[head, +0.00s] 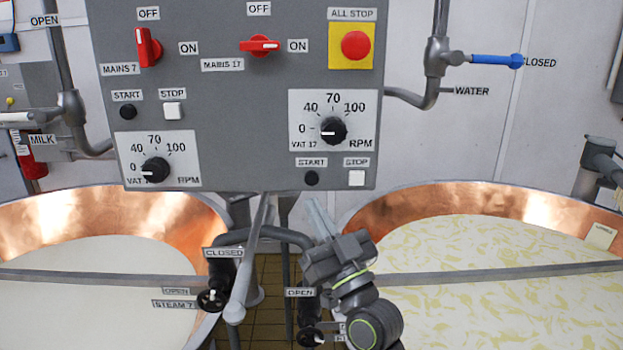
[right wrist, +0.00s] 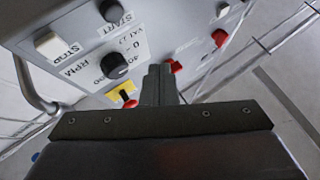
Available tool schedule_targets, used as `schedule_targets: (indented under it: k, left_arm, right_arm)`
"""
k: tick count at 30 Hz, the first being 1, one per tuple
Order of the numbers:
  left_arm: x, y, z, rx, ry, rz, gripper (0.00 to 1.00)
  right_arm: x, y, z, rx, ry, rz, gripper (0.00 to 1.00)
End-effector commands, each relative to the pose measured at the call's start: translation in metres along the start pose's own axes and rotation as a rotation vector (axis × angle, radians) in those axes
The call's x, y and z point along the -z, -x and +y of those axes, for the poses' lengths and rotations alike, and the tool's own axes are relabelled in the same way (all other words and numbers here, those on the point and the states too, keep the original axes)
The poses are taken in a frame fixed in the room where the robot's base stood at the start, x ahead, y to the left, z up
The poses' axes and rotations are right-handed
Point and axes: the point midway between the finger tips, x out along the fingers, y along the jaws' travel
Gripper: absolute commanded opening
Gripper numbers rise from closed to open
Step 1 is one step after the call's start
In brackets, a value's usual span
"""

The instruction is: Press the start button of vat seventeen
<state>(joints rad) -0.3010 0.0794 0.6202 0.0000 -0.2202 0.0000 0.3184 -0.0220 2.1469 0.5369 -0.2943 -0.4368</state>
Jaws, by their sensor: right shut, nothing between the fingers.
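The start button of vat 17 (head: 311,178) is a round black knob at the lower right of the grey control panel (head: 230,110), under the VAT 17 dial. In the right wrist view, the same start button (right wrist: 111,11) shows near the top, left of the fingers. My right gripper (head: 318,215) is shut and empty, just below the panel's lower edge and under that button, apart from it in the head view. It also shows in the right wrist view (right wrist: 159,82). My left gripper is not in view.
The white stop button (head: 356,178) is right of the start button. The vat 17 dial (head: 333,130) points near 0. The MAINS 17 switch (head: 260,45) is turned toward ON. The red all stop (head: 355,45) is above. Copper vats stand left (head: 190,215) and right (head: 400,208).

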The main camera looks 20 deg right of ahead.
Motion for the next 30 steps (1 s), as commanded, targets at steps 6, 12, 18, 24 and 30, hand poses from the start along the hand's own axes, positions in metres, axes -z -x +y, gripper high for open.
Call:
schedule_targets:
  k: [6,12,18,24,30]
  left_arm:
    - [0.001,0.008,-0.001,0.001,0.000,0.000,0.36]
    - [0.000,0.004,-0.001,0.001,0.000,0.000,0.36]
    - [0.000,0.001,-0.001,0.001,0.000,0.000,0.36]
    - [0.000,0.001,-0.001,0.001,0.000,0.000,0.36]
    - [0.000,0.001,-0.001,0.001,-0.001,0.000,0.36]
  right_arm:
    - [-0.015,-0.023,0.016,0.001,0.003,-0.003,0.00]
    - [-0.030,-0.040,0.029,0.001,0.002,-0.001,0.00]
    - [-0.038,-0.050,0.037,0.000,0.000,-0.001,0.00]
    - [-0.039,-0.053,0.039,-0.001,0.000,-0.001,0.00]
    - [-0.039,-0.053,0.039,-0.001,0.000,-0.001,0.00]
